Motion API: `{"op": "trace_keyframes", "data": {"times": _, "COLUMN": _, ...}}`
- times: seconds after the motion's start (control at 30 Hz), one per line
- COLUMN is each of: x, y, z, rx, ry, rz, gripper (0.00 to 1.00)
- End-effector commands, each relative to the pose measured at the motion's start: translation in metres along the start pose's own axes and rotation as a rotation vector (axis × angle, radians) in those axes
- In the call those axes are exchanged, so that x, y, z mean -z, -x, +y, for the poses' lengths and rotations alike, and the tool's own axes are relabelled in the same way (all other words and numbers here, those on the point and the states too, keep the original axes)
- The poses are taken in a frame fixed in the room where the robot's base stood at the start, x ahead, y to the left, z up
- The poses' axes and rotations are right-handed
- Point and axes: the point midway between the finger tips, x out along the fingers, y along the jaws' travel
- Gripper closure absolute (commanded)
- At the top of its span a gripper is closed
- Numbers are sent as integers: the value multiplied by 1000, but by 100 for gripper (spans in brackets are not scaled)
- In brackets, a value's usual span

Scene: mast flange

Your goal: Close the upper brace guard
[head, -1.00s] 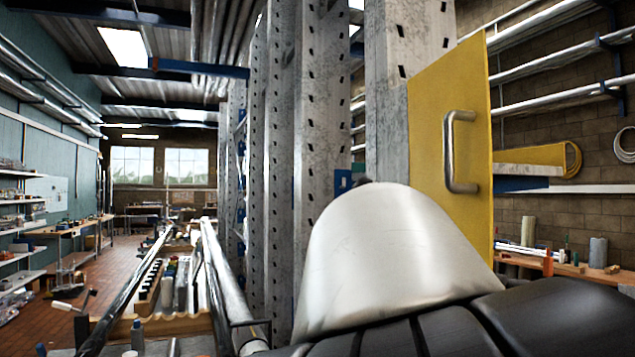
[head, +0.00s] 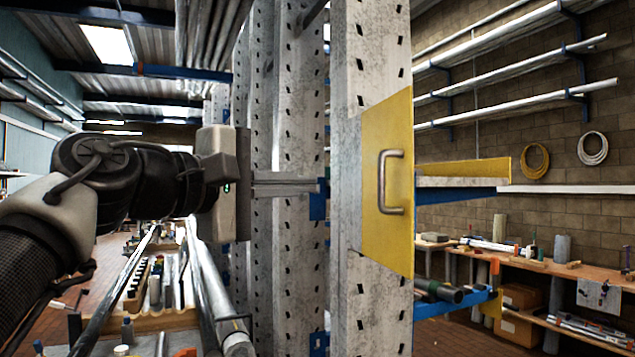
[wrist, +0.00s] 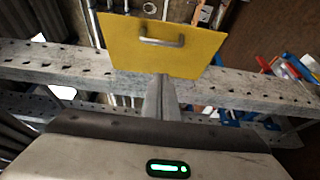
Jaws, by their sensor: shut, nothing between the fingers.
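The brace guard is a yellow panel (head: 372,235) with a grey bar handle (head: 383,182), at the perforated metal upright (head: 345,300) in the head view. It stands out at an angle from the upright. The panel also shows at the top of the wrist view (wrist: 190,55), with its handle (wrist: 162,42). My gripper (head: 322,187) points right from the left side of the head view, its fingers shut and empty. In the wrist view the fingers (wrist: 161,82) point toward the panel's lower edge. The fingertips look apart from the handle; the exact gap to the panel cannot be told.
More perforated uprights (head: 262,260) stand behind my gripper. A blue beam with a yellow top edge (head: 460,180) extends right of the guard. A lower blue arm (head: 460,302) carries pipes. A workbench (head: 560,270) stands at the right wall.

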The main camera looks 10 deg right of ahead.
Motion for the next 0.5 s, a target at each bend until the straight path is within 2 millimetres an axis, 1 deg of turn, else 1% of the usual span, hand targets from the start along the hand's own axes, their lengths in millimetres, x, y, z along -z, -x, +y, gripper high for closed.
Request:
{"op": "trace_keyframes", "data": {"times": 0.03, "x": -1, "y": -10, "z": 0, "rx": 3, "ry": -1, "rz": -4, "gripper": 100}}
{"op": "trace_keyframes", "data": {"times": 0.3, "x": -2, "y": -69, "z": 0, "rx": 5, "ry": -1, "rz": -6, "gripper": 100}}
{"op": "trace_keyframes", "data": {"times": 0.43, "x": -3, "y": -93, "z": -1, "rx": 5, "ry": 0, "rz": -3, "gripper": 100}}
{"op": "trace_keyframes", "data": {"times": 0.5, "x": -12, "y": -100, "z": -2, "rx": 6, "ry": -2, "rz": -2, "gripper": 100}}
